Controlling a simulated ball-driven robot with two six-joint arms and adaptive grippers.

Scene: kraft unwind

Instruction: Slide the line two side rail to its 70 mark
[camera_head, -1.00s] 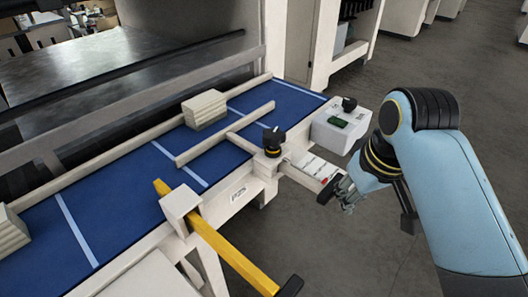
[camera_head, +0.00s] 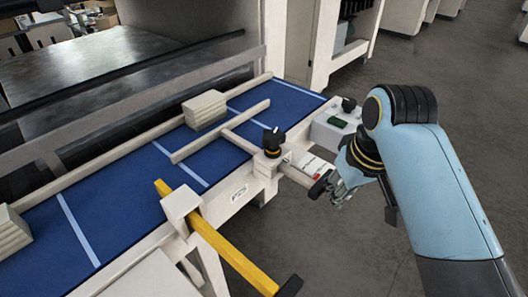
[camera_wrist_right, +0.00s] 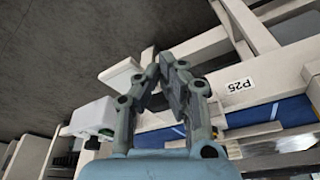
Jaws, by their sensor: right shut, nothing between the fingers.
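The line two side rail (camera_head: 215,133) is a long pale bar lying over the blue belt. A pale cross rod runs from it through a clamp with a black knob (camera_head: 273,140). The rod's outer part, a white scale bar (camera_head: 305,165) with a red mark, ends in a dark cap (camera_head: 318,188). The scale numbers are too small to read. My right gripper (camera_head: 336,187) is shut and empty, at the dark cap on the outer side; it appears to press on it. Its closed fingers show in the right wrist view (camera_wrist_right: 166,64). My left gripper is not in view.
A pale box with a green part (camera_head: 338,124) stands beside the clamp. A yellow bar with a black end (camera_head: 235,258) juts out at the front. Pale stacks (camera_head: 205,109) sit on the blue belt (camera_head: 120,200). The floor at right is open.

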